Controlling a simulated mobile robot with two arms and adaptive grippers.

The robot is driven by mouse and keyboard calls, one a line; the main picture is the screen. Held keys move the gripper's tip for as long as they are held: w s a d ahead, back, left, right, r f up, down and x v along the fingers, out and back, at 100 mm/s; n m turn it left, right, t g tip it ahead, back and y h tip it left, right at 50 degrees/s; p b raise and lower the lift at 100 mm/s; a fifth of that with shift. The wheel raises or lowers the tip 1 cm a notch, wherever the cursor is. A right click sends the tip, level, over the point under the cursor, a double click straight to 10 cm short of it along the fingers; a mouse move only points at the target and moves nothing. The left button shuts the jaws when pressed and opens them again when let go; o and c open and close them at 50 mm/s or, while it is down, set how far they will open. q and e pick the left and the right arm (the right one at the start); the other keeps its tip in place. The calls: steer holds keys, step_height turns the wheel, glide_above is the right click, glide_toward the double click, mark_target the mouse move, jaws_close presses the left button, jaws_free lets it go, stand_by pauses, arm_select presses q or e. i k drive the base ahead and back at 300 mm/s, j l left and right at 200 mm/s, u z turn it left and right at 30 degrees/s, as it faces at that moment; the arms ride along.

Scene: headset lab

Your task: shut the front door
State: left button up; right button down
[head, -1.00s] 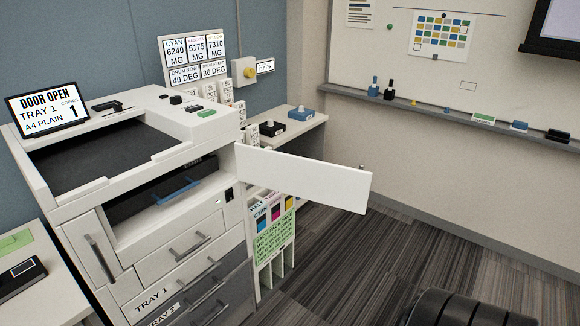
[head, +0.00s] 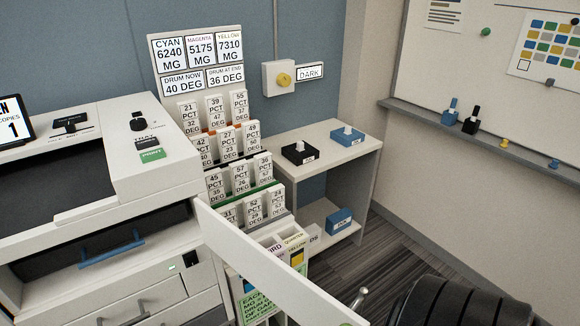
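The printer's white front door (head: 268,274) stands open in the head view. It swings out from the right side of the printer (head: 152,178) toward the lower right, and its far end runs to the bottom edge of the picture. A small metal knob or pin (head: 359,297) shows by the door's outer end. The printer's front opening is uncovered, with a blue handle (head: 111,247) inside it. Neither of my grippers is in view.
A white side table (head: 345,150) with a black box (head: 299,153) and a blue box (head: 347,138) stands behind the door. A rack of label cards (head: 230,143) stands beside the printer.

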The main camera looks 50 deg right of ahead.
mark_target(303, 302)
steer(key=l+u, duration=0.15)
steer(key=l, duration=0.35)
steer(key=k+l+u, duration=0.1)
steer(key=l, duration=0.45)
steer(key=l+u, duration=0.15)
steer(key=l, duration=0.35)
steer(key=k+l+u, duration=0.1)
steer(key=l, duration=0.4)
steer(key=k, duration=0.05)
